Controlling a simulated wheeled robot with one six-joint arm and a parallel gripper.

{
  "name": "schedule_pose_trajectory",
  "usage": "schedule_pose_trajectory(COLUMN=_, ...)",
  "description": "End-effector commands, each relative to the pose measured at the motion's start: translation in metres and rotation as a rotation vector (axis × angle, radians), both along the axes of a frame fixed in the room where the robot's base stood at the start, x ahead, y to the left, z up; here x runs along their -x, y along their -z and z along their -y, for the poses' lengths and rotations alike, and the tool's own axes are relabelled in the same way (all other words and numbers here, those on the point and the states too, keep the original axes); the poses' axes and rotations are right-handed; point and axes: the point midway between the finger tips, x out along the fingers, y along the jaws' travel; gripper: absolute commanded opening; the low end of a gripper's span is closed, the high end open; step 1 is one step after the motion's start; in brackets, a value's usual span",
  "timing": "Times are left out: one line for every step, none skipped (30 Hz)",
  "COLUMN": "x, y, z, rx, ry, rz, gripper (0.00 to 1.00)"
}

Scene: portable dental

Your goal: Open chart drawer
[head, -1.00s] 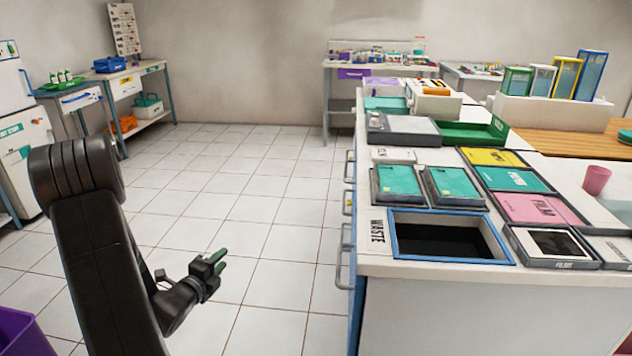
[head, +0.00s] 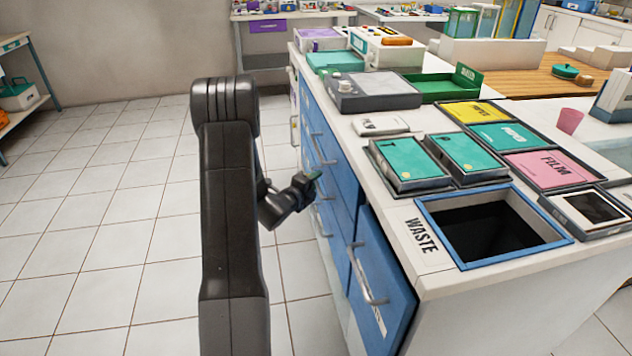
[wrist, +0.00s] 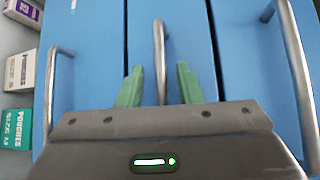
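The blue drawer fronts (head: 343,205) of the white-topped cabinet show in the head view, with silver bar handles. No chart label is readable on them. My gripper (head: 314,180) is at the drawer fronts, left of the counter edge. In the wrist view my gripper (wrist: 159,86) is open, its two green fingers apart. A vertical-looking silver handle (wrist: 160,45) on a blue front (wrist: 185,25) lies between the fingers in that picture, with a gap on each side. I cannot tell how deep the fingers reach around it.
A nearer blue front (head: 385,285) with a handle is at the cabinet's right end. The counter holds a waste opening (head: 490,232), teal boxes (head: 410,160) and a green tray (head: 440,88). Pouch boxes (wrist: 18,128) show at left in the wrist view. Tiled floor left is clear.

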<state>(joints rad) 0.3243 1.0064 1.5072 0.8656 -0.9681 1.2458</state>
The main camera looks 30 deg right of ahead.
Motion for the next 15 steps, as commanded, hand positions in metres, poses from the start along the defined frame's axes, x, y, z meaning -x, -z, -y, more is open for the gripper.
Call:
schedule_pose_trajectory(x=-0.0018, y=0.0009, z=0.0034, rx=0.0, ry=0.0, rz=0.0, gripper=0.32)
schedule_pose_trajectory(x=-0.0027, y=0.001, z=0.0047, rx=0.0, ry=0.0, rz=0.0, gripper=0.32)
schedule_pose_trajectory(x=-0.0037, y=0.001, z=0.006, rx=0.0, ry=0.0, rz=0.0, gripper=0.32)
schedule_pose_trajectory(x=-0.0043, y=0.001, z=0.0067, rx=0.0, ry=-0.001, rz=0.0, gripper=0.32)
schedule_pose_trajectory(x=-0.0047, y=0.0009, z=0.0072, rx=0.0, ry=-0.001, rz=0.0, gripper=0.32)
schedule_pose_trajectory(x=-0.0049, y=0.0009, z=0.0076, rx=0.001, ry=-0.001, rz=0.001, gripper=0.32)
schedule_pose_trajectory(x=-0.0051, y=0.0009, z=0.0076, rx=0.001, ry=-0.001, rz=0.001, gripper=0.32)
schedule_pose_trajectory(x=-0.0051, y=0.0008, z=0.0077, rx=0.001, ry=-0.001, rz=0.001, gripper=0.32)
schedule_pose_trajectory(x=-0.005, y=0.0009, z=0.0076, rx=0.0, ry=-0.001, rz=0.0, gripper=0.32)
schedule_pose_trajectory(x=-0.005, y=0.0009, z=0.0076, rx=0.0, ry=-0.001, rz=0.0, gripper=0.32)
schedule_pose_trajectory(x=-0.005, y=0.0009, z=0.0075, rx=0.0, ry=-0.001, rz=0.0, gripper=0.32)
schedule_pose_trajectory(x=-0.0049, y=0.0009, z=0.0075, rx=0.0, ry=-0.001, rz=0.0, gripper=0.32)
schedule_pose_trajectory(x=-0.0048, y=0.001, z=0.0074, rx=0.0, ry=-0.001, rz=0.0, gripper=0.27)
schedule_pose_trajectory(x=-0.0048, y=0.001, z=0.0074, rx=0.0, ry=-0.001, rz=0.0, gripper=0.21)
schedule_pose_trajectory(x=-0.0048, y=0.001, z=0.0074, rx=0.0, ry=-0.001, rz=0.0, gripper=0.13)
